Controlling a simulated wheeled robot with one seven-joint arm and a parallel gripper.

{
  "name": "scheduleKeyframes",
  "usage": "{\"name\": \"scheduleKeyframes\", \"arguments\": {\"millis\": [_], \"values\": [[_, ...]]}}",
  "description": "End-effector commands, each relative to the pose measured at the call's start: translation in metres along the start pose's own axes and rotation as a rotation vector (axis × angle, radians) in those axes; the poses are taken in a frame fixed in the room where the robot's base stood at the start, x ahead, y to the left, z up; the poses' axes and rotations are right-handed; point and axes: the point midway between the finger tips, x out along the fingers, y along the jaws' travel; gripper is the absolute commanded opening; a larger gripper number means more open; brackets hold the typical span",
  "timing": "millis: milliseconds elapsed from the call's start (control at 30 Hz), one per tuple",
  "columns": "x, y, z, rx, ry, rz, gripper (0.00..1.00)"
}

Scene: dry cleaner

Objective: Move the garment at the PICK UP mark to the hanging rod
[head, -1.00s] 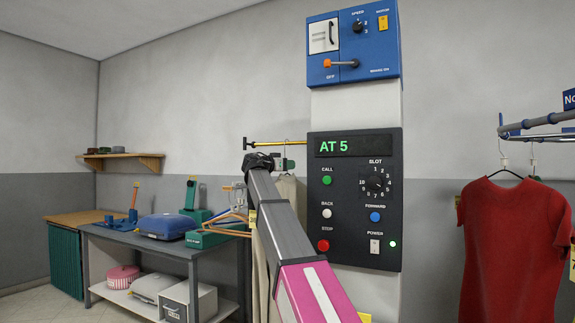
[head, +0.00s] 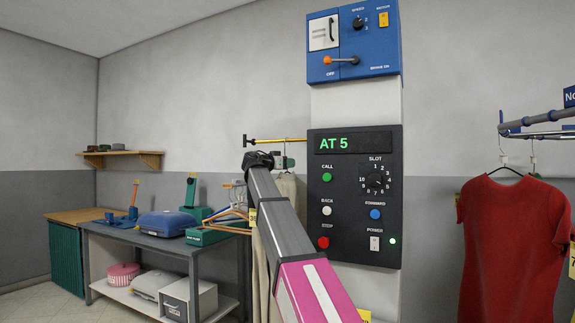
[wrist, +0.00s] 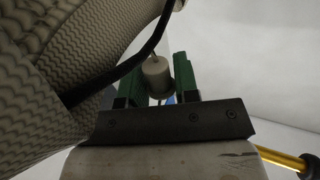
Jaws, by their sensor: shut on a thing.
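A beige garment (head: 289,190) hangs beneath the gripper, mostly covered by my arm. Its patterned cloth (wrist: 45,70) fills the left of the wrist view, with a black curved hanger bar (wrist: 130,70) across it. A yellow rod (wrist: 282,158) shows at lower right there. No PICK UP mark is readable.
A control panel (head: 354,225) reading AT 5 stands on a pale column right of my arm. A red shirt (head: 514,245) hangs from a blue-ended rail (head: 540,122) at right. A workbench (head: 150,247) with a blue case and several hangers (head: 232,215) is at left.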

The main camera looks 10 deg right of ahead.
Motion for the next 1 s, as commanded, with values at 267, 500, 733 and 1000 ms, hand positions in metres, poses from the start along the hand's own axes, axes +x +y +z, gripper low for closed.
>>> {"name": "scheduleKeyframes", "arguments": {"millis": [267,500,733,1000], "values": [[0.0,0.0,-0.001,0.0,0.001,0.0,0.59],[-0.001,0.0,0.0,0.0,-0.001,0.0,0.59],[-0.027,0.001,0.0,0.001,0.0,-0.002,0.59],[-0.078,0.001,0.0,0.001,0.001,-0.002,0.59]]}}
